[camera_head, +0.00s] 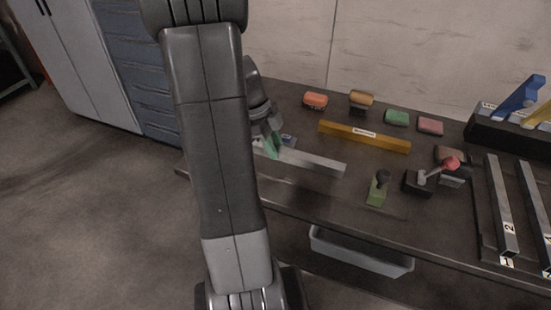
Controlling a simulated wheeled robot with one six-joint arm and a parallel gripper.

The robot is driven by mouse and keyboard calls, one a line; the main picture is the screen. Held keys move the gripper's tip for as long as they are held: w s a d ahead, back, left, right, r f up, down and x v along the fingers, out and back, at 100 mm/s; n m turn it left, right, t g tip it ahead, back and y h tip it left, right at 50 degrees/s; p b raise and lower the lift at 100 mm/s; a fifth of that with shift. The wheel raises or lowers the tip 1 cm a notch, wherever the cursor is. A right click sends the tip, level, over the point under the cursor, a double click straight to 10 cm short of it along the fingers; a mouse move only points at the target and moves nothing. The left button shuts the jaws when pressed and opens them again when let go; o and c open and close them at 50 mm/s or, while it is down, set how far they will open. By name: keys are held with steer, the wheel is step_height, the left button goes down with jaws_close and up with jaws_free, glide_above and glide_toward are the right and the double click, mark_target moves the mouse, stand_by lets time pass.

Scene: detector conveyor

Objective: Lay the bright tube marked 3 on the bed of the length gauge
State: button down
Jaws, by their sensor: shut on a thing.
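My gripper (271,147) is partly hidden behind my own arm and is shut on a bright grey tube (312,162), near the tube's left part. The tube lies lengthwise left to right, at or just above the bench top; I cannot tell whether it touches. Its number does not show, and its left end is hidden by my arm. A long yellow bar (365,137) with a small white label lies behind and to the right of it. The label is too small to read, and I cannot tell which thing is the length gauge.
Two grey tubes (501,205) lie in a dark rack at the right, with tags 1 and 2 nearby. A red-knobbed lever (449,164) and a green block with a dark knob (377,190) stand mid-bench. Coloured blocks (397,117) line the back. A grey bin (361,254) sits below.

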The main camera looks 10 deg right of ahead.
mark_target(275, 167)
steer(key=shift+f, duration=2.15)
steer(key=shift+f, duration=0.1)
steer(key=c, duration=1.1)
jaws_free()
steer(key=v, duration=1.2)
steer(key=shift+s, duration=0.1)
steer(key=x, duration=1.2)
steer(key=shift+f, duration=0.15)
step_height(275, 167, up, 2)
steer(key=shift+r, duration=0.55)
